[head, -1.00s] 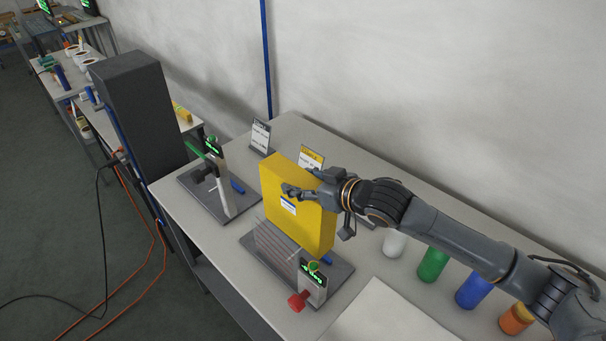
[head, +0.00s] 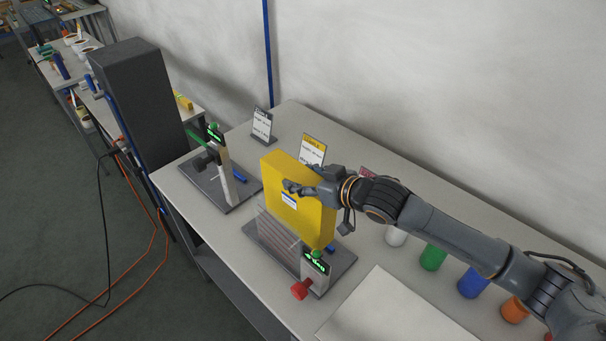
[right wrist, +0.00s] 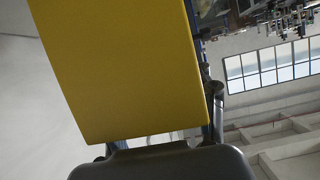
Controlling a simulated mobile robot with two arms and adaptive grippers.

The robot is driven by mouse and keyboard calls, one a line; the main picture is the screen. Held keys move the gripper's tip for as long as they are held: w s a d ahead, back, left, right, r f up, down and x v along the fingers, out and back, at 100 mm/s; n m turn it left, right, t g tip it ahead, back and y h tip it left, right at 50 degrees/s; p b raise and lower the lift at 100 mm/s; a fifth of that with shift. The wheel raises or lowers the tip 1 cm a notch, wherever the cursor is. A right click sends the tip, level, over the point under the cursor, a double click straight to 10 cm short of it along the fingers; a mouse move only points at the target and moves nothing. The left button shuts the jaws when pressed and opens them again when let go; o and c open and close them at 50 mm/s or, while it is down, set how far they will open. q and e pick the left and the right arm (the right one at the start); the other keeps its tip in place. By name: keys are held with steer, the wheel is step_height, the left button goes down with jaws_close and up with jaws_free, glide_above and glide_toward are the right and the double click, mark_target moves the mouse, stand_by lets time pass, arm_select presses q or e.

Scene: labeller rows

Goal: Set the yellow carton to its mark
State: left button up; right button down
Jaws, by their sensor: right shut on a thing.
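The yellow carton (head: 290,203) is a large flat box with a small white and blue label on its front face. My right gripper (head: 300,189) is shut on it near its upper right part. The carton stands upright at a labeller station (head: 343,262) with a dark base, a clear ribbed panel, a green-lit display and a red knob. The clear panel is in front of the carton's lower part; whether the carton touches the base cannot be told. In the right wrist view the carton (right wrist: 128,65) fills the upper left. The mark cannot be made out. My left gripper is out of view.
A second station (head: 222,190) with a green-lit display stands to the left. Sign cards (head: 312,150) stand behind. White, green, blue and orange cylinders (head: 473,283) line the right, under my arm. A pale sheet (head: 400,312) lies in front. A dark tall box (head: 140,105) stands left.

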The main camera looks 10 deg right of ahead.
steer(key=shift+f+b, duration=1.7)
steer(key=shift+f, duration=1.9)
steer(key=shift+r+p, duration=0.1)
steer(key=shift+p, duration=0.65)
steer(key=shift+f, duration=0.4)
steer(key=shift+c, duration=1.9)
jaws_free()
